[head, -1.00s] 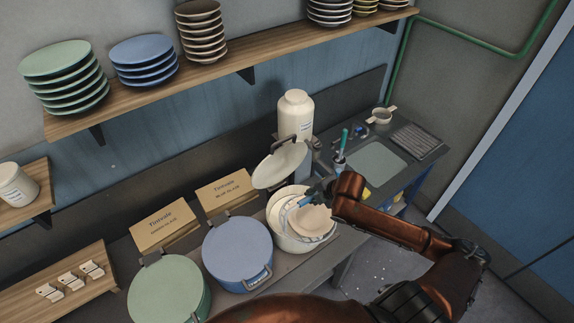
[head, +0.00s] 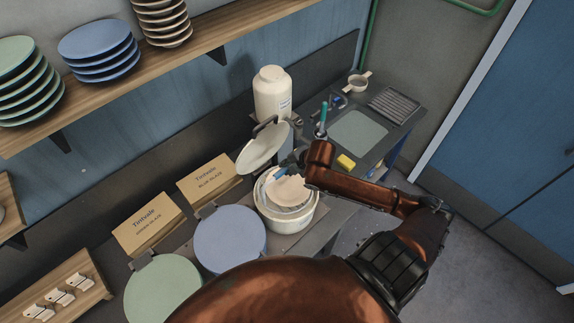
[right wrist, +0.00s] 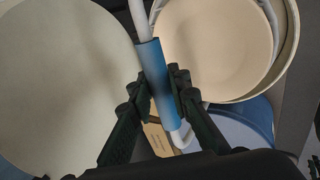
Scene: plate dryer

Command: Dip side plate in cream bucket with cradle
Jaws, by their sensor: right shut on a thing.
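The cream bucket (head: 291,222) stands open on the bench, with its cream lid (head: 263,149) tilted up behind it. The pale side plate (head: 292,190) is within the bucket's mouth; in the right wrist view the plate (right wrist: 215,45) is ringed by the bucket rim (right wrist: 290,62). My right gripper (head: 289,166) is over the back of the bucket, shut on the blue handle (right wrist: 155,82) of the cradle. White cradle wire (right wrist: 138,15) runs from the handle toward the plate. I cannot tell how deep the plate sits in the glaze. My left gripper is out of view.
Closed blue (head: 230,240) and green (head: 163,290) buckets stand to the left. A white jar (head: 272,95) stands behind the raised lid. To the right are a yellow sponge (head: 346,161), a grey mat (head: 359,134) and a drying rack (head: 394,104). Plate stacks fill the shelf above.

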